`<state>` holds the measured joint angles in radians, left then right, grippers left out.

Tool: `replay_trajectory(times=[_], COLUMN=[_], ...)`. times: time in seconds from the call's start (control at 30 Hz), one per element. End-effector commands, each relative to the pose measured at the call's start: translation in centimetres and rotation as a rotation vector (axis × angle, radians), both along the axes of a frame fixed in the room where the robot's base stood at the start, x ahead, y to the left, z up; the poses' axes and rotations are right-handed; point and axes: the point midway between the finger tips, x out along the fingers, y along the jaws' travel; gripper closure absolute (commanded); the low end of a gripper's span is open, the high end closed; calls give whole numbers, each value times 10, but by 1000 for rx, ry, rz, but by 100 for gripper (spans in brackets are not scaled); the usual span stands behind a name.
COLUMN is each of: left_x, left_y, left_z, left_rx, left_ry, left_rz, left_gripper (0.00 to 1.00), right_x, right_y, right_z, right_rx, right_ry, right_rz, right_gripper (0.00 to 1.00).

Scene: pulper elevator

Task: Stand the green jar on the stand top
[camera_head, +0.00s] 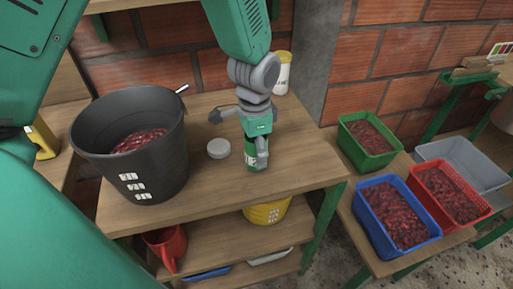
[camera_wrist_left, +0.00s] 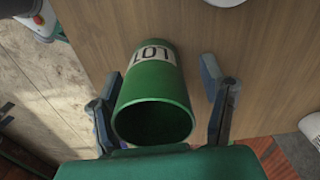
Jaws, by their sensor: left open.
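The green jar (camera_wrist_left: 155,95) with a white "LOT" label stands upright on a wooden top, its open mouth facing the left wrist camera. In the head view the jar (camera_head: 251,158) is mostly hidden by my left gripper (camera_head: 258,150). In the left wrist view my left gripper (camera_wrist_left: 165,110) is open, one finger on each side of the jar, with small gaps visible. The wooden stand top (camera_head: 225,185) is the upper board of a shelved, green-legged unit and carries the jar. My right gripper is not in view.
A black bucket of red berries (camera_head: 135,145) stands left of the jar. A white round lid (camera_head: 218,148) lies close by, and a cream container (camera_head: 283,72) stands at the back. Berry crates, including a blue one (camera_head: 396,215), fill the lower bench at right. The front right top is clear.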

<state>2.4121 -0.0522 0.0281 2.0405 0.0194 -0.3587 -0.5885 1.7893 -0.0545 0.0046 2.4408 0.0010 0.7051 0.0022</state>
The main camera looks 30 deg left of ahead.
Motion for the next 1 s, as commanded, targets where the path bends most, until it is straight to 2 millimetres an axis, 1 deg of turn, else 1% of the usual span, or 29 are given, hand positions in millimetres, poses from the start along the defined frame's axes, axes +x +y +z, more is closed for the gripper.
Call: replay_trajectory(times=[0.07, 0.17, 0.27, 0.5, 0.63, 0.8, 1.0], left_x=[0, 1, 1, 0, 0, 0, -1], left_y=[-1, -1, -1, -2, -2, -2, -2], left_z=[3, 13, 32, 85, 106, 121, 123], left_rx=[0, 0, 1, 1, 0, 0, 1], left_ry=[-1, -3, -6, -4, -4, -1, 1], left_rz=[0, -1, -1, 0, -1, -1, -1], left_gripper=[35, 35, 35, 35, 35, 35, 35], right_x=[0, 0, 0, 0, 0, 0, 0], right_y=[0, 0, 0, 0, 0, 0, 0], right_z=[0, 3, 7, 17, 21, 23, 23], right_rx=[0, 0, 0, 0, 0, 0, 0], right_ry=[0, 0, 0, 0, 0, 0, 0], right_rz=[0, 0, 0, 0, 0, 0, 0], right_gripper=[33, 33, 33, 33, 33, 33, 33])
